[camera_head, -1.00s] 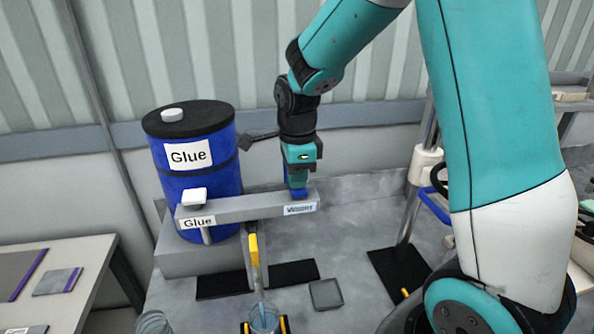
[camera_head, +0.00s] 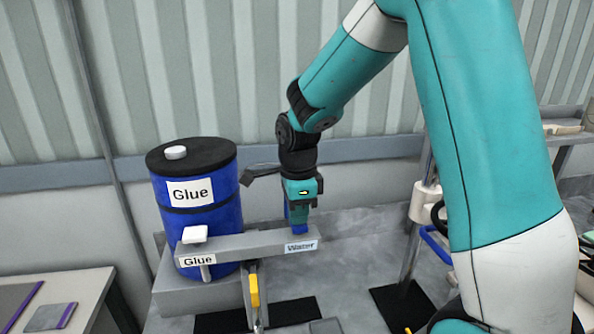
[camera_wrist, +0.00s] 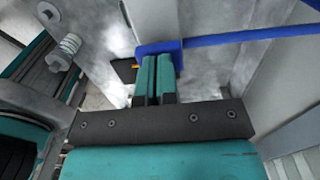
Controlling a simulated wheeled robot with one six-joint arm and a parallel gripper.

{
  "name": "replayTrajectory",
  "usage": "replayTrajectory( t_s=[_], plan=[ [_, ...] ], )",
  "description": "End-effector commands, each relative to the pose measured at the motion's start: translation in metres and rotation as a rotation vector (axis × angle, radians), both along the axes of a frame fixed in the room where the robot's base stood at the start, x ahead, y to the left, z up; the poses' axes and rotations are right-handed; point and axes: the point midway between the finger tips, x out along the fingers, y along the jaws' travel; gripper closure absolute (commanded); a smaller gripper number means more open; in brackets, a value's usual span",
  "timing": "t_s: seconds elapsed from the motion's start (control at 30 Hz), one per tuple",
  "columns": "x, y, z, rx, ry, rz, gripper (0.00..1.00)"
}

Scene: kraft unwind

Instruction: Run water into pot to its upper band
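My gripper (camera_head: 299,222) is over the "Water" end of the grey beam, at the blue water tap handle (camera_head: 299,230). In the wrist view my two teal fingers (camera_wrist: 158,60) lie close together with only a thin dark gap. Their tips are at the blue handle (camera_wrist: 172,48); I see no clear grip around it. The "Water" label (camera_head: 300,246) faces front. A yellow part (camera_head: 254,291) hangs in front of a post below the beam. The pot is not in the head view now, so its water level is hidden.
A blue glue drum (camera_head: 200,215) stands behind the beam (camera_head: 245,243), which also carries a "Glue" label and a white knob (camera_head: 194,234). A table (camera_head: 72,294) stands at left. Black mats (camera_head: 395,302) lie on the grey floor.

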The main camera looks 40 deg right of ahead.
Motion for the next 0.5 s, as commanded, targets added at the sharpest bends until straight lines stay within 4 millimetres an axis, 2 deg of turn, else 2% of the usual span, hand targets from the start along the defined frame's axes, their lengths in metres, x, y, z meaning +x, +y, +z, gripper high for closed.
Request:
replayTrajectory(
  t_s=[0.03, 0.17, 0.23, 0.5],
  plan=[
    [0.0, -0.001, 0.016, 0.001, -0.001, -0.001, 1.0],
    [0.0, -0.002, 0.042, -0.001, -0.007, -0.004, 1.0],
    [0.002, -0.003, 0.047, -0.001, -0.018, -0.004, 1.0],
    [0.002, -0.003, 0.104, -0.002, -0.018, -0.004, 1.0]
  ],
)
